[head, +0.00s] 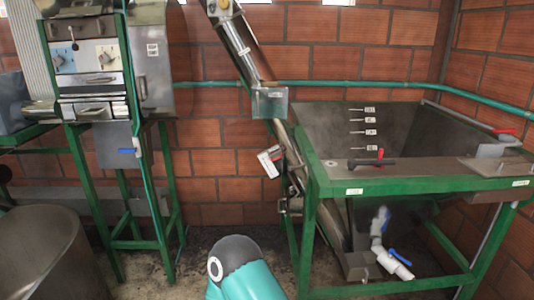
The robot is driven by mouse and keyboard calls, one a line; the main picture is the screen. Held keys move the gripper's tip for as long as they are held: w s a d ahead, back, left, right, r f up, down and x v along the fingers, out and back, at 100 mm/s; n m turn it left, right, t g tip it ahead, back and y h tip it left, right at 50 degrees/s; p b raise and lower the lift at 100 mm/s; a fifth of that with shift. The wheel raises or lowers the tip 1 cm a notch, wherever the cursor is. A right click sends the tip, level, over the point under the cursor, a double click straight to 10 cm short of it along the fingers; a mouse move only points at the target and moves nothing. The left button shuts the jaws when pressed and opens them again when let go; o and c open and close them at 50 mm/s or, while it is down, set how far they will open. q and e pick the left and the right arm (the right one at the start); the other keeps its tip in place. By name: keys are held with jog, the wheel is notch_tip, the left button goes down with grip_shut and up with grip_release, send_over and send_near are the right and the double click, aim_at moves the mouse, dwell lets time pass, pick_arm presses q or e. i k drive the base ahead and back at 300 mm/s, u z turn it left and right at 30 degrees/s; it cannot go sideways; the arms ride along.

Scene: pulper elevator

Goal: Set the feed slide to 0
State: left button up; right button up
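No part is clearly readable as the feed slide, and no 0 mark can be read. The grey pulper machine (95,60) at the upper left has a panel with small knobs and a metal drawer-like front with a handle (97,80). The green-framed metal hopper tank (400,140) at the right has a black handle (371,161) with a red part on its front rim. Small white labels (369,132) run down its inner wall, too small to read. Neither of my grippers is in view; only a teal link of mine shows at the bottom centre.
An inclined elevator tube (240,45) runs down between the machine and the tank. A white tag (270,161) hangs beside it. Blue-handled white valve pipes (390,258) sit under the tank. A round metal drum (45,250) stands lower left. Floor (190,262) is open at centre-left.

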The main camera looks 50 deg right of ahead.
aim_at(275, 156)
jog(key=z, duration=0.4)
jog(key=i, duration=1.1)
jog(key=z, duration=1)
jog(key=i, duration=0.45)
jog(key=z, duration=0.3)
jog(key=k, duration=0.9)
jog(key=z, duration=0.15)
jog(key=i, duration=0.9)
